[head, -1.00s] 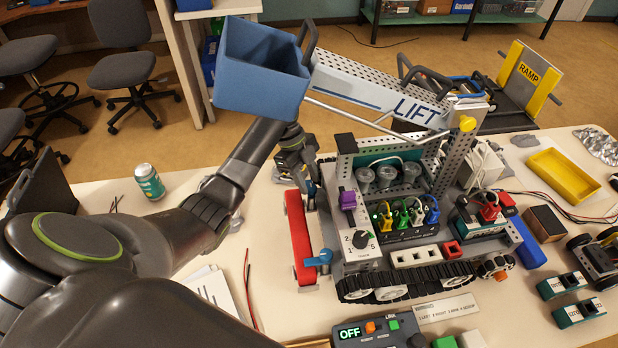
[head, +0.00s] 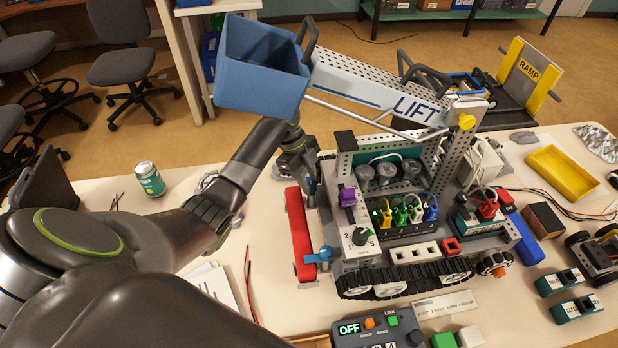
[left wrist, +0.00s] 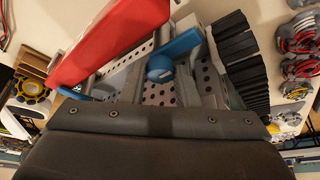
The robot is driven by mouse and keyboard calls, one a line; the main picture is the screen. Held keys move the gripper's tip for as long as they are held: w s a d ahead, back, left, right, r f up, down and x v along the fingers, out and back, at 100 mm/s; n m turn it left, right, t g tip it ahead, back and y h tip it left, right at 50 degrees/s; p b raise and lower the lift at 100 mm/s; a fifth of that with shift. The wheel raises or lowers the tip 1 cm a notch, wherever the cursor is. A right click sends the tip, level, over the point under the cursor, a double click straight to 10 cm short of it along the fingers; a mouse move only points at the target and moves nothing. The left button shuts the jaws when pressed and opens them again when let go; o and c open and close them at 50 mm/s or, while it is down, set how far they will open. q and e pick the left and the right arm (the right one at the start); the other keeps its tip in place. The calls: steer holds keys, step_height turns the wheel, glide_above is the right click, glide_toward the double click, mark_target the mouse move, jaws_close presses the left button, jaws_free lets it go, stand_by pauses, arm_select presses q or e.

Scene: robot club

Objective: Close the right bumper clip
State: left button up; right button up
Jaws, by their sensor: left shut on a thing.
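The red bumper (head: 299,232) stands along the left end of the tracked rover (head: 400,225) in the head view. Its near blue clip (head: 318,256) is in plain sight. My left gripper (head: 311,190) is at the bumper's far end, pointing down, shut at the right bumper clip and hiding it in the head view. In the left wrist view this blue clip (left wrist: 175,55) shows between the red bumper (left wrist: 105,40) and the dark track (left wrist: 240,55). My fingertips are hidden there behind the dark gripper body. My right gripper is not in view.
The rover's raised lift arm (head: 380,90) and blue bucket (head: 262,75) hang above my left forearm. A green can (head: 150,179) stands at the left. A control box (head: 380,330) lies in front of the rover.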

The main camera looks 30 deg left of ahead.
arm_select(q)
steer(key=shift+r+n+p, duration=0.25)
steer(key=shift+n+p, duration=0.25)
steer(key=shift+p, duration=0.15)
steer(key=n+t+p, duration=0.1)
steer(key=n+p, duration=0.2)
steer(key=n+t+p, duration=0.1)
steer(key=n+p, duration=0.2)
steer(key=n+t+y+p, duration=0.1)
steer(key=n+p, duration=0.2)
steer(key=p, duration=0.1)
steer(key=shift+s+d+n+t, duration=0.15)
steer(key=shift+s+n+t, duration=0.2)
steer(key=shift+n+t, duration=0.05)
steer(key=shift+n+y+p, duration=0.4)
steer(key=shift+n+p, duration=0.25)
steer(key=shift+n, duration=0.25)
steer(key=shift+d+f+n+t+y+p, duration=0.1)
steer(key=shift+n+t+y+p, duration=0.25)
steer(key=shift+n, duration=0.45)
steer(key=shift+d+f+n+t+y, duration=0.1)
steer(key=shift+n+t+y, duration=0.3)
steer(key=shift+n, duration=1.2)
steer(key=shift+y, duration=0.35)
steer(key=o, duration=0.7)
